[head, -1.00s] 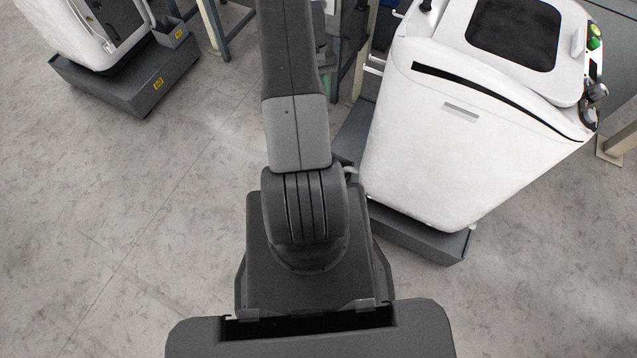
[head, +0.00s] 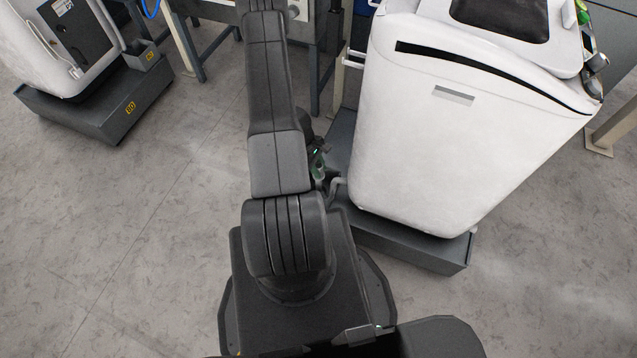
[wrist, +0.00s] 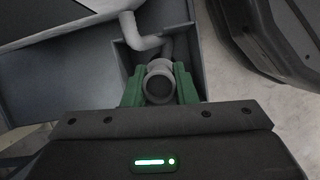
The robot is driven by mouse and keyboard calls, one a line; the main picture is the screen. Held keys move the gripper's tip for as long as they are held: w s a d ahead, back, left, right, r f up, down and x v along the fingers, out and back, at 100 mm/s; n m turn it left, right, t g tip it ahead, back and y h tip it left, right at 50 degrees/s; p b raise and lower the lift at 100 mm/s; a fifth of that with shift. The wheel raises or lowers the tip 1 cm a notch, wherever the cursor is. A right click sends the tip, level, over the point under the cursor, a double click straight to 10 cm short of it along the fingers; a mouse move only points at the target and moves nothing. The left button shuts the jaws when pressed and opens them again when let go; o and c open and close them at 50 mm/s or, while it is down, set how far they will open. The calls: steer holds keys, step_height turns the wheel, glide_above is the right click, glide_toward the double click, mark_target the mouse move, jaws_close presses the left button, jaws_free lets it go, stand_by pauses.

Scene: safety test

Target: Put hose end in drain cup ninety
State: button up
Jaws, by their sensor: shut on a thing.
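My gripper (wrist: 160,88) has green fingers closed on both sides of the grey hose end (wrist: 158,66), whose round open mouth faces the wrist camera. The pale hose (wrist: 130,28) bends up behind it. A square grey-walled box (wrist: 190,68) surrounds or lies just behind the hose end; I cannot tell which. In the head view the gripper (head: 318,160) is partly hidden by my arm, low beside the white machine (head: 440,130), and a bit of hose (head: 336,186) shows.
The white machine's grey base (head: 410,240) is close to the right of my arm. Another white machine (head: 40,50) stands on a grey base (head: 90,115) at upper left. Bench legs (head: 187,45) stand behind. The floor (head: 120,230) is clear at left.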

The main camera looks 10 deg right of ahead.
steer(key=shift+f+b, duration=0.3)
steer(key=shift+f, duration=2.8)
steer(key=shift+f, duration=0.2)
steer(key=o, duration=1)
steer(key=shift+r, duration=0.2)
steer(key=shift+w+r, duration=0.1)
steer(key=shift+r, duration=0.2)
steer(key=p+v, duration=0.1)
steer(key=v, duration=1)
steer(key=shift+w+a+r+p, duration=0.1)
steer(key=shift+r+p, duration=0.1)
steer(key=shift+p, duration=0.15)
